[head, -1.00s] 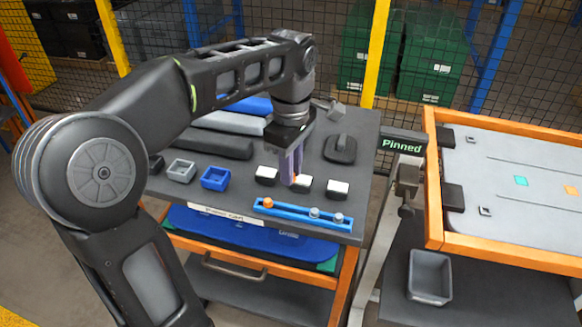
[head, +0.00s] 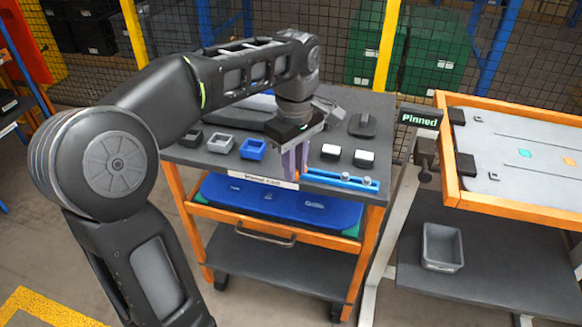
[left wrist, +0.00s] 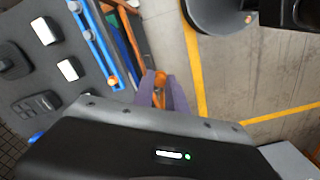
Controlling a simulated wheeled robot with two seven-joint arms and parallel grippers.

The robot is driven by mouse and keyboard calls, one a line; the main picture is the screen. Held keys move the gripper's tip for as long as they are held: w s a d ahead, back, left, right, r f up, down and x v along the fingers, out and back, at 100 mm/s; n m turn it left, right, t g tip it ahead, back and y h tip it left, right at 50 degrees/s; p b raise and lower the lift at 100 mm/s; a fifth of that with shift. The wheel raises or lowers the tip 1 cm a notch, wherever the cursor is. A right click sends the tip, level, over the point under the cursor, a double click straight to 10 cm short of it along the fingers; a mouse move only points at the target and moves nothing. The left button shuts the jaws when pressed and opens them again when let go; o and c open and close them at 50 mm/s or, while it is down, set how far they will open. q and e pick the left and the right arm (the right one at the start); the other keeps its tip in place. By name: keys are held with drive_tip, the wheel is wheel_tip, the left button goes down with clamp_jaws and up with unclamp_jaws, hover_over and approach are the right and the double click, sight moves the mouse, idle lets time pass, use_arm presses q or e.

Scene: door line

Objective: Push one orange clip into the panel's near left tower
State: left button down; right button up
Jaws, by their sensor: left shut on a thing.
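My left gripper (head: 296,168), with purple fingers, points down over the front edge of the cart top. It is shut on an orange clip, which shows between the fingers in the left wrist view (left wrist: 158,96) and is mostly hidden in the head view. The panel (head: 530,135) is a light grey board in an orange frame at the right, well apart from the gripper. Dark blocks stand along its left edge; the nearer one (head: 465,165) may be the near left tower, but I cannot tell. My right gripper is not in view.
A blue rail (head: 340,180) with round knobs lies at the cart's front edge, close to my fingers. White-topped blocks (head: 363,158), a blue bin (head: 253,149) and a grey bin (head: 219,142) stand on the cart. A "Pinned" sign (head: 418,119) stands between cart and panel.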

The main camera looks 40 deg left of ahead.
use_arm(q)
drive_tip(key=w+d+f+m, duration=0.4)
drive_tip(key=d+f+m, duration=0.2)
drive_tip(key=f+m, duration=0.1)
drive_tip(key=w+d+f+m, duration=0.4)
drive_tip(key=d+f+m, duration=0.2)
drive_tip(key=f+m, duration=0.1)
drive_tip(key=shift+w+d+f+m, duration=0.2)
drive_tip(key=shift+w+m, duration=0.2)
drive_tip(key=shift+m, duration=0.5)
